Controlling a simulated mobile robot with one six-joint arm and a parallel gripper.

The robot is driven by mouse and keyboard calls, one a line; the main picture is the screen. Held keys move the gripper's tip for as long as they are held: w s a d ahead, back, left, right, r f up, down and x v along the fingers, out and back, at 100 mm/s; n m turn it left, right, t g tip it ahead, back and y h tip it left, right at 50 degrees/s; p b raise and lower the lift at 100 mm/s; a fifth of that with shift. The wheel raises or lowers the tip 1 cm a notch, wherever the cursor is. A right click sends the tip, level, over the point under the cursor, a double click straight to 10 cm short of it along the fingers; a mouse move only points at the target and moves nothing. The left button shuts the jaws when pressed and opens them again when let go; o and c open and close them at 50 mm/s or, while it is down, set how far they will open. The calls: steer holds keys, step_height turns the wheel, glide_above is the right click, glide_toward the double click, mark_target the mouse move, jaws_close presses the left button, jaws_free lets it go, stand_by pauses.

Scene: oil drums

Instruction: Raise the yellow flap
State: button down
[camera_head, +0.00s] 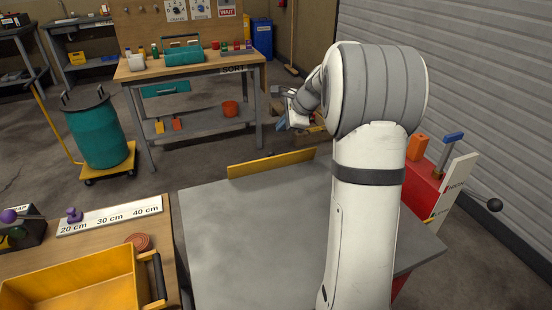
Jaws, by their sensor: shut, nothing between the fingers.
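The yellow flap (270,164) is a long narrow strip along the far edge of the grey table (235,230). It shows above that edge in the picture; I cannot tell whether it stands upright or sticks outward. My gripper (282,125) is beyond the flap, above its right half in the picture, with its blue-tipped fingers pointing down and left. It looks shut and empty. A gap shows between the gripper and the flap. My white arm covers the right part of the grey table.
A wooden workbench (190,68) with small items stands behind, left of my gripper. A teal drum (95,132) rests on a yellow trolley at left. A yellow bin (75,285) is front left. A red cabinet (425,182) stands right of my arm. The grey tabletop's visible part is clear.

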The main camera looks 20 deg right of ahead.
steer(key=s+f+n+t+h+b, duration=0.1)
steer(key=s+f+n+h+b, duration=0.15)
steer(key=s, duration=0.35)
steer(key=b, duration=0.1)
glide_toward(272, 153)
step_height(272, 153, down, 3)
steer(key=shift+f+n, duration=0.1)
steer(key=shift+n, duration=0.35)
steer(key=shift+w+a+f, duration=0.1)
steer(key=shift+w+f, duration=0.3)
steer(key=shift+w, duration=0.45)
steer(key=shift+w+a+f, duration=0.1)
steer(key=shift+w+f, duration=0.3)
steer(key=shift+w, duration=0.5)
